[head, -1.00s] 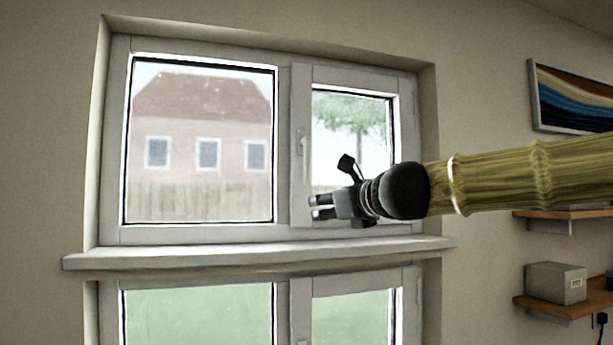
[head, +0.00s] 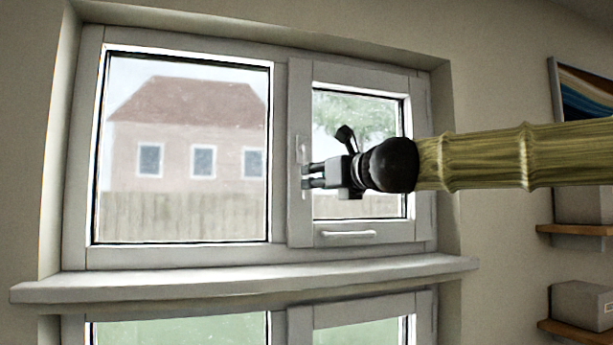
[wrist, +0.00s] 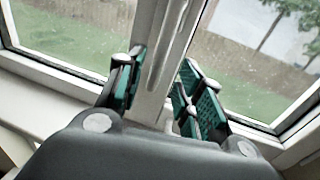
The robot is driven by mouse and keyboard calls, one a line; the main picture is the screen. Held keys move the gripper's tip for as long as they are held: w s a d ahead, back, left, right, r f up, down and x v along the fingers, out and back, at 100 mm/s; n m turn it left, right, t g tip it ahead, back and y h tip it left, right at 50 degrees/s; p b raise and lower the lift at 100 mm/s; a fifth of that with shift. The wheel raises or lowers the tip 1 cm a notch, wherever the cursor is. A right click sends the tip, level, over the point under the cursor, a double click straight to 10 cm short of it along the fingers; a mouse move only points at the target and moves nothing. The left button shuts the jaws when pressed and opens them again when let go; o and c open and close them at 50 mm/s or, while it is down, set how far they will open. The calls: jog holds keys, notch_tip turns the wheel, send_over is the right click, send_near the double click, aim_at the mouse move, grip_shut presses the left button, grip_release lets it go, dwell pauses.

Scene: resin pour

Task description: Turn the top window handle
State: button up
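The top window handle (head: 301,148) is a pale, slim lever on the left upright of the right-hand sash (head: 299,222). It hangs about vertical, and its lower part is behind my fingers in the head view. In the wrist view the handle (wrist: 167,45) shows as a long pale bar between and beyond my fingertips. My gripper (head: 308,175) is at the lower part of the handle, coming from the right. In the wrist view the gripper (wrist: 161,75) is open, with green-padded fingers on either side of the handle's line. I cannot tell whether they touch it.
A white sill (head: 240,276) juts out below the upper window, with a second window (head: 180,333) under it. A small pull bar (head: 347,234) is on the sash's bottom rail. Shelves with a grey box (head: 583,305) and a picture (head: 585,95) are at the right.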

aim_at(306, 178)
jog(key=p+x, duration=0.1)
jog(key=x, duration=0.3)
jog(key=shift+a+r, duration=0.15)
jog(key=shift+w+a+p, duration=0.3)
jog(key=shift+w+p, duration=0.1)
jog(key=shift+w, duration=0.2)
grip_shut()
